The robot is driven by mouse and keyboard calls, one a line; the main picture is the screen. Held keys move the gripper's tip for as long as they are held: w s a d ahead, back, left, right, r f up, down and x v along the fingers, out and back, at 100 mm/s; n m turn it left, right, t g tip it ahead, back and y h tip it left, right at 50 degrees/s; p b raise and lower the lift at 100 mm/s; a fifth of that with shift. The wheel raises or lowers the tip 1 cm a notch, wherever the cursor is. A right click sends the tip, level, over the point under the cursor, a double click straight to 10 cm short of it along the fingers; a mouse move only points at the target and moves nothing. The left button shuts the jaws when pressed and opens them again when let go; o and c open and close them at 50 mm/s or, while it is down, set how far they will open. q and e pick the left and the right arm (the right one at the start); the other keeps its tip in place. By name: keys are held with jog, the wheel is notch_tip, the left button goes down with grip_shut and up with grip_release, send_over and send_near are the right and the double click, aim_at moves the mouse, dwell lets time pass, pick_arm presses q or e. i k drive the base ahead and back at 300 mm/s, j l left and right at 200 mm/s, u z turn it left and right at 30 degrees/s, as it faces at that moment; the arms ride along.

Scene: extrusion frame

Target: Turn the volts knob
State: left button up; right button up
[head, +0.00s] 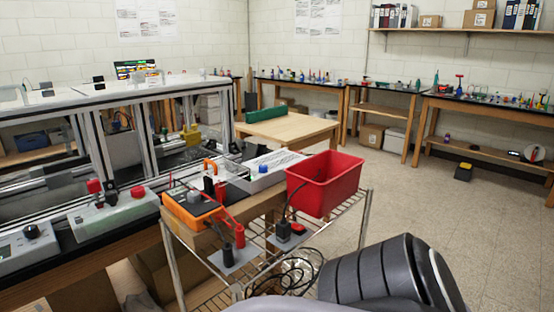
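No label can be read at this size, so I cannot tell which knob is the volts knob. A grey device with a small display (14,247) sits at the left edge of the bench and has a dark knob (32,231). A grey box (112,214) beside it carries a red button (138,192) and a dark part with a red top (94,187). A white box (270,176) with a blue knob (263,169) stands further right, behind an orange-cased instrument (187,214). Neither gripper is in view.
A wire cart (213,294) holds a red bin (326,182), red and black probes, and loose black cables (291,276). A metal extrusion frame (103,140) stands on the bench at left. My dark arm link fills the lower right. Open floor (420,215) lies at right.

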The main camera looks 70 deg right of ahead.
aim_at(262, 168)
jog(key=k+l, duration=0.2)
jog(key=l, duration=0.2)
jog(key=k+l, duration=0.25)
jog(key=l, duration=0.15)
jog(key=k+l, duration=0.2)
jog(key=l, duration=0.25)
jog(key=k+l, duration=0.2)
jog(key=l, duration=0.2)
jog(key=k+l, duration=0.25)
jog(key=l, duration=0.15)
